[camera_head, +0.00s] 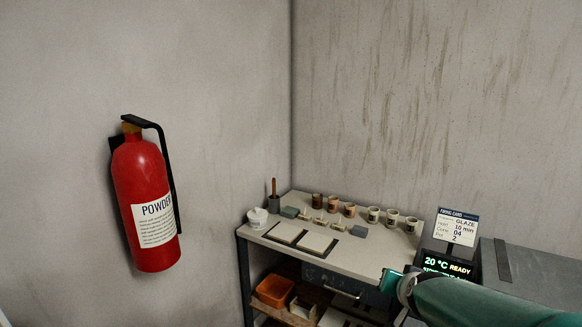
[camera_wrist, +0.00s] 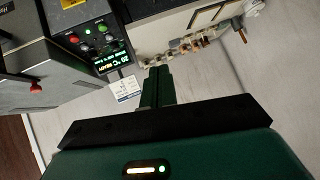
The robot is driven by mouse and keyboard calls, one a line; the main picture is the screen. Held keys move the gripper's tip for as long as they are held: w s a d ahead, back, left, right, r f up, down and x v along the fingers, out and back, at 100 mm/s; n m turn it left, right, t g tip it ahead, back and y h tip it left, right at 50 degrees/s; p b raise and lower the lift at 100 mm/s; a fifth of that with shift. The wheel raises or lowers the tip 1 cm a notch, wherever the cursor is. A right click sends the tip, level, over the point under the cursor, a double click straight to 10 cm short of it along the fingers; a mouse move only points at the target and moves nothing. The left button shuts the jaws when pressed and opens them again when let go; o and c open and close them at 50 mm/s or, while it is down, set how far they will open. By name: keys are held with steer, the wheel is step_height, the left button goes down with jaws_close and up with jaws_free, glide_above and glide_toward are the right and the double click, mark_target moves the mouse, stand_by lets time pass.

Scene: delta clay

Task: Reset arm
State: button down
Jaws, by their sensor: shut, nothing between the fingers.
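My gripper (camera_wrist: 157,78) shows in the wrist view as two green fingers pressed together, with nothing between them. Behind the fingers is its black and green body. In the head view my green arm comes in from the lower right, and its end (camera_head: 392,281) is over the front right of the workbench (camera_head: 375,261). The gripper's fingers are hard to make out there. In the wrist view the fingers point toward the row of cups (camera_wrist: 190,44) and the bench edge, apart from them.
A kiln (camera_head: 530,268) with a lit display (camera_head: 448,266) and a firing card (camera_head: 457,228) stands right of the bench. Several cups (camera_head: 373,214), two boards (camera_head: 316,242) and a white tub (camera_head: 257,217) are on the bench. A red extinguisher (camera_head: 145,200) hangs on the left wall.

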steer(key=s+a+r+n+g, duration=0.1)
steer(key=s+a, duration=0.3)
steer(key=s, duration=0.7)
steer(key=s+a+r+n+g+y, duration=0.1)
steer(key=s+a+n+g, duration=0.2)
steer(key=s, duration=0.8)
steer(key=shift+s+a+r+n+g, duration=0.15)
steer(key=shift+a+r+n+g, duration=0.25)
steer(key=shift+a, duration=0.15)
